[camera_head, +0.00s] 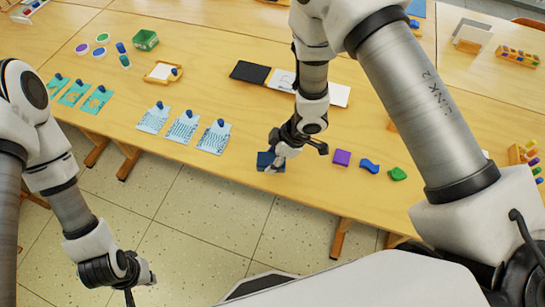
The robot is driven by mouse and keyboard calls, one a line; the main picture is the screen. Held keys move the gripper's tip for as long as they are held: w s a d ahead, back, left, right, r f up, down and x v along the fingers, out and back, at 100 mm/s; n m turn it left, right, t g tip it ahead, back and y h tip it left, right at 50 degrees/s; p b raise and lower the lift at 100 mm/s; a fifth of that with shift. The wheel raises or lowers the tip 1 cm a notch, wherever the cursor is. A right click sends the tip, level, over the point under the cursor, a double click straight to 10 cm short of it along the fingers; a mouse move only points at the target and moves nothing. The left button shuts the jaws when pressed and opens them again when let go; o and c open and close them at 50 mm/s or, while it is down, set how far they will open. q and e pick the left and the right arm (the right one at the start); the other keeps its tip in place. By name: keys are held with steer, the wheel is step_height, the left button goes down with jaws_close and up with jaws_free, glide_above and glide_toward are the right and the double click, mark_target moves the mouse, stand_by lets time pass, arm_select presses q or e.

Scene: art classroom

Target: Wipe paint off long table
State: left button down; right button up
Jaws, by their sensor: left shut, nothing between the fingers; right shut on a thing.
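The long wooden table (220,75) runs across the camera_head view. My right gripper (274,162) is at its near edge, shut on a dark blue block (265,158), perhaps a sponge or cloth. The block is at or just above the tabletop; contact cannot be told. Right of it lie a purple square patch (342,157), a blue wavy patch (369,166) and a green patch (398,173); I cannot tell whether these are paint or solid pieces. My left gripper (130,290) is shut and empty, low over the floor, away from the table.
Blue-patterned sheets (183,127) and teal cards (97,100) lie along the near left edge. Further back are a small tray (153,77), a green box (145,40), paint discs (102,38) and a black panel (250,72). Bottles (532,165) stand at right. Tiled floor (200,220) is open.

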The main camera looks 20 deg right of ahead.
step_height(320, 180, up, 3)
steer(key=shift+a+r+p, duration=0.1)
steer(key=shift+p, duration=1)
steer(key=shift+r+p, duration=0.7)
steer(key=shift+p, duration=0.05)
steer(key=shift+f, duration=0.1)
